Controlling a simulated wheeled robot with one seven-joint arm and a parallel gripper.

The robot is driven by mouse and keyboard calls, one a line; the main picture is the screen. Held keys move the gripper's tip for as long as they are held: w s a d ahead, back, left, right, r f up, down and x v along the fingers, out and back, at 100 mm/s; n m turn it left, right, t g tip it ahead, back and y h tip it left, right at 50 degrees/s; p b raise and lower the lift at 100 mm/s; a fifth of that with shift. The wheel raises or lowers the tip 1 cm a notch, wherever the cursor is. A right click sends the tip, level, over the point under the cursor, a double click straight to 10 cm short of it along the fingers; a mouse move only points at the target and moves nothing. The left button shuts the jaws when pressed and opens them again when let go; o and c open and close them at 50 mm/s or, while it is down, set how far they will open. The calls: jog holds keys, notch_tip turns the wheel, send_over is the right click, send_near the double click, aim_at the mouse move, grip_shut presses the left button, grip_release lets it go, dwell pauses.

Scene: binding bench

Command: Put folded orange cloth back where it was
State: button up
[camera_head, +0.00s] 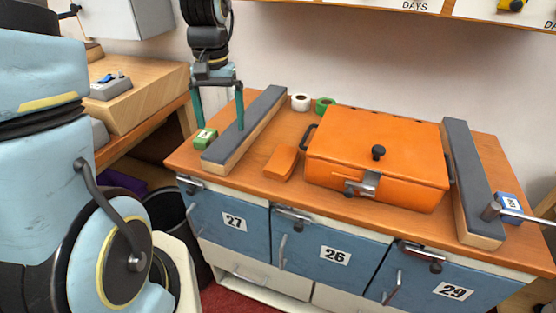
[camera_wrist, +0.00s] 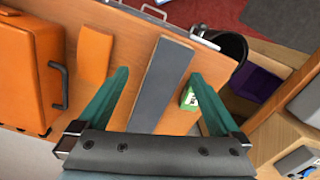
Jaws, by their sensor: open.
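The folded orange cloth (camera_head: 281,162) lies on the wooden bench top (camera_head: 222,175), between the left grey-topped bar (camera_head: 258,118) and the orange case (camera_head: 372,150). It also shows at the upper left of the wrist view (camera_wrist: 95,54). My gripper (camera_head: 219,126) is open and points down over the left bar, to the left of the cloth and apart from it. In the wrist view my gripper (camera_wrist: 160,75) has its two green fingers on either side of the bar, with nothing held between them. The cloth is clear of both fingers.
A small green box (camera_head: 205,138) sits close to the left finger. White (camera_head: 300,102) and green (camera_head: 325,105) rolls stand behind the cloth. A second grey-topped bar (camera_head: 470,180) and a blue box (camera_head: 508,205) are at the right. Bare bench lies in front of the cloth.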

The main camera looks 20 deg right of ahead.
jog(key=s+d+m+g+y, duration=0.1)
jog(key=s+d+m, duration=0.2)
jog(key=d, duration=1.1)
jog(key=p, duration=0.1)
send_over(282, 158)
jog(key=d, duration=0.1)
notch_tip(282, 158, down, 5)
jog(key=shift+r, duration=0.15)
jog(key=shift+a+f+p, duration=0.2)
jog(key=shift+f+p, duration=0.5)
jog(key=shift+f, duration=0.9)
jog(key=shift+a+f+p, duration=0.15)
jog(key=shift+f+p, duration=0.55)
jog(key=shift+f, duration=0.9)
jog(key=shift+c, duration=0.4)
jog(key=c, duration=1.2)
jog(key=shift+r, duration=0.1)
